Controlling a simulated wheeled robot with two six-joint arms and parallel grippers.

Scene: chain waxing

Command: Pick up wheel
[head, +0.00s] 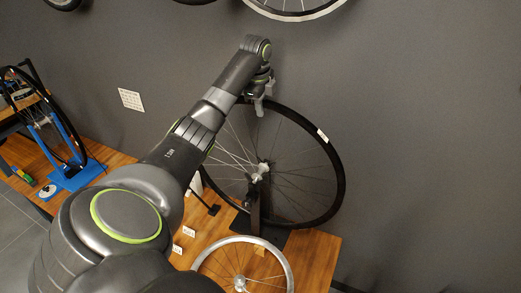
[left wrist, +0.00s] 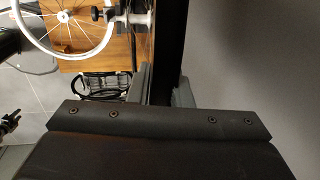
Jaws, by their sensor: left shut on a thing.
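A black-tyred spoked wheel (head: 337,180) stands upright near the wall, at a black stand (head: 255,211) on the wooden bench. My left gripper (head: 259,104) is at the top of this wheel, shut on its tyre. In the left wrist view the tyre (left wrist: 168,55) runs as a dark band between the two grey fingers. My left arm hides part of the wheel's left side. Whether the hub still touches the stand I cannot tell.
A silver-rimmed wheel (head: 288,262) is at the front of the wooden bench (head: 318,262). At the left, another wheel is by a blue stand (head: 75,178). More wheels (head: 297,16) hang high on the grey wall. The wall right of the held wheel is bare.

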